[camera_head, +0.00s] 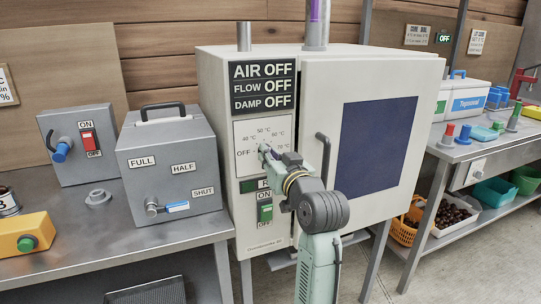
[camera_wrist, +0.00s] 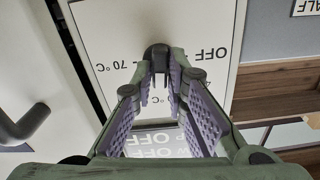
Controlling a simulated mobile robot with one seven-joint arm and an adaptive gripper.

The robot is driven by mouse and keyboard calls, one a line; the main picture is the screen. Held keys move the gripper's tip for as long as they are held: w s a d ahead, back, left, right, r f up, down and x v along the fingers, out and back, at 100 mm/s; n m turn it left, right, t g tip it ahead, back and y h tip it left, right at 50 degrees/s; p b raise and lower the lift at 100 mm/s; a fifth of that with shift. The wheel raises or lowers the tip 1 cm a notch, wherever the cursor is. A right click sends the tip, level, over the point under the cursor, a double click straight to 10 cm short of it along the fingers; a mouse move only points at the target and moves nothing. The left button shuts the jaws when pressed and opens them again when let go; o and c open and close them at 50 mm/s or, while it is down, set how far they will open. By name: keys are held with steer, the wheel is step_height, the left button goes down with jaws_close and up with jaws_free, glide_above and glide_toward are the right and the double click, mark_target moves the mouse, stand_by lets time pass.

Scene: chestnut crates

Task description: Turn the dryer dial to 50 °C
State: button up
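The dryer dial sits on a white plate (camera_head: 250,132) on the left of the dryer's front, with OFF at its left and temperature labels around it. In the head view my gripper (camera_head: 266,153) is in front of the dial and hides it, so its setting cannot be read. In the wrist view a dark knob (camera_wrist: 157,58) shows on the plate at the far end of my gripper (camera_wrist: 160,80). The two lavender finger pads lie on either side with a gap between them. Whether they touch the knob is unclear.
The dryer (camera_head: 309,124) has a display reading AIR OFF, FLOW OFF and DAMP OFF. Its door handle (camera_head: 323,158) is just right of my gripper, and a green switch (camera_head: 265,212) is below. A grey box (camera_head: 170,160) stands on the left bench.

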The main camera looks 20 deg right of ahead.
jaws_close()
steer(key=shift+f, duration=0.1)
steer(key=shift+n+b, duration=0.5)
steer(key=shift+n, duration=0.3)
steer(key=o, duration=0.5)
jaws_free()
